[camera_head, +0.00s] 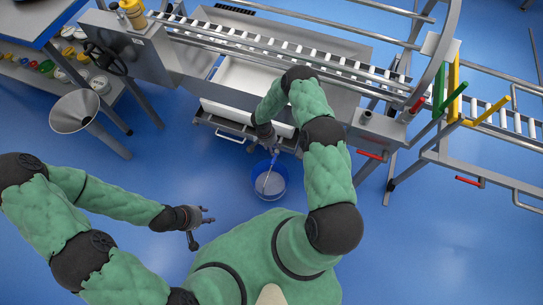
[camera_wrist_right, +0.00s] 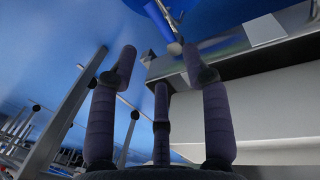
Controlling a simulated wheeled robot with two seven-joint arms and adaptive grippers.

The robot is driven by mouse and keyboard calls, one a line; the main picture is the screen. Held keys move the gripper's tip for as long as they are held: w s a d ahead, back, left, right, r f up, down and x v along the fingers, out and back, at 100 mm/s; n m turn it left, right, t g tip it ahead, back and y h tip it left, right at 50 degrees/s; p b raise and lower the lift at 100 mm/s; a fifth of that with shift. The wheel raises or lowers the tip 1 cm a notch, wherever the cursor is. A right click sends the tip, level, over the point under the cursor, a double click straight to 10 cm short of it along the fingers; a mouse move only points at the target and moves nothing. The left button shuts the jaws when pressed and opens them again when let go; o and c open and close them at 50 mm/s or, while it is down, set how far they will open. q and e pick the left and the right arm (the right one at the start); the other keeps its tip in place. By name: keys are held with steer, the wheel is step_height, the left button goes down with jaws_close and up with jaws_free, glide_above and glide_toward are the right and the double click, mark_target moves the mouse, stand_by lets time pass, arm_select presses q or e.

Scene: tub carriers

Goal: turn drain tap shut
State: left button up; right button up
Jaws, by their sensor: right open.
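The drain tap (camera_head: 275,151) is small and partly hidden by my right gripper (camera_head: 268,143) in the head view. A pale stream runs from it down into a blue bucket (camera_head: 256,181) on the floor. In the right wrist view my right gripper (camera_wrist_right: 160,58) has its fingers spread and nothing between them. A thin grey and blue part (camera_wrist_right: 164,22), probably the tap, shows just beyond the fingertips; contact cannot be told. My left gripper (camera_head: 203,220) is open and empty over the floor at lower left, away from the tap.
A steel trough with a roller conveyor (camera_head: 290,55) stands behind the tap, with a white drawer-like tray (camera_head: 228,113) at its front. A steel funnel (camera_head: 75,111) and a handwheel (camera_head: 104,58) are at left. Red handles (camera_head: 371,155) stick out at right.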

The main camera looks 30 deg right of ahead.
mark_target(275, 158)
steer(key=f+b, duration=0.1)
steer(key=f, duration=0.2)
steer(key=f+b, duration=0.1)
steer(key=f, duration=0.1)
steer(key=s+d+f+b, duration=0.1)
steer(key=f, duration=0.2)
steer(key=shift+s+f, duration=0.1)
steer(key=shift+f, duration=0.2)
jaws_close()
